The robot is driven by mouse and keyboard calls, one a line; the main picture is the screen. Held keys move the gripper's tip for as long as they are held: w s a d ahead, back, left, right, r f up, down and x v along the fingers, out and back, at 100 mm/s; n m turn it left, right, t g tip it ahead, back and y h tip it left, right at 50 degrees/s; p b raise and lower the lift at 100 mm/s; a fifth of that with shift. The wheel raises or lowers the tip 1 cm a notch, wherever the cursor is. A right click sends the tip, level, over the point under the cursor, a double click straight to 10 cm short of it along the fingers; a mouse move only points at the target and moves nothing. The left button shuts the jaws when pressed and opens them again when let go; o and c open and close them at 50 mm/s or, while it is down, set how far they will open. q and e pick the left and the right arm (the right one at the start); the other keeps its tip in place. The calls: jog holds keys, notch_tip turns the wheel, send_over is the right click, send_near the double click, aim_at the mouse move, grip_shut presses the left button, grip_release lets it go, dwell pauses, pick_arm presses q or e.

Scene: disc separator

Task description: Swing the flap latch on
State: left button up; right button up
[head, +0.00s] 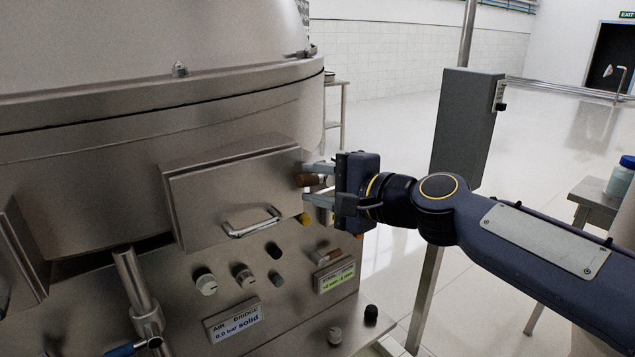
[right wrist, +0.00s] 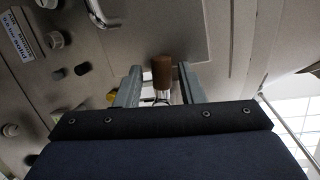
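The flap (head: 220,190) is a steel panel with a bar handle (head: 252,222) on the front of the separator. It looks closed. The latch's brown knob (head: 307,180) sticks out at the flap's right edge. My right gripper (head: 317,183) reaches in from the right, with one finger above the knob and one below. In the right wrist view the brown knob (right wrist: 162,72) lies between the fingertips of my right gripper (right wrist: 160,78), with gaps on both sides. The gripper is open. The latch's base is partly hidden. My left gripper is not in view.
Below the flap is a panel with several knobs (head: 205,282) and two label plates, one reading "solid" (head: 235,322). A steel pipe (head: 135,285) stands at the lower left. A grey box on a post (head: 465,125) stands behind my right arm. Open floor lies beyond.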

jog(key=shift+o, duration=0.3)
jog(key=shift+s+d, duration=0.25)
jog(key=shift+d, duration=0.05)
jog(key=b+v, duration=0.1)
jog(key=v, duration=0.6)
jog(key=shift+s+r, duration=0.1)
jog(key=s+d+f+n+g+h+p, duration=0.2)
jog(key=s+d+f+n+h+p, duration=0.2)
jog(key=s+d+f, duration=0.3)
jog(key=s+d+f+n+g+h+p, duration=0.3)
jog(key=s+d+f, duration=0.5)
jog(key=s+f, duration=0.5)
jog(key=s+n+h+p, duration=0.1)
jog(key=s+n, duration=0.1)
jog(key=shift+s+f, duration=0.15)
jog(key=shift+s, duration=0.15)
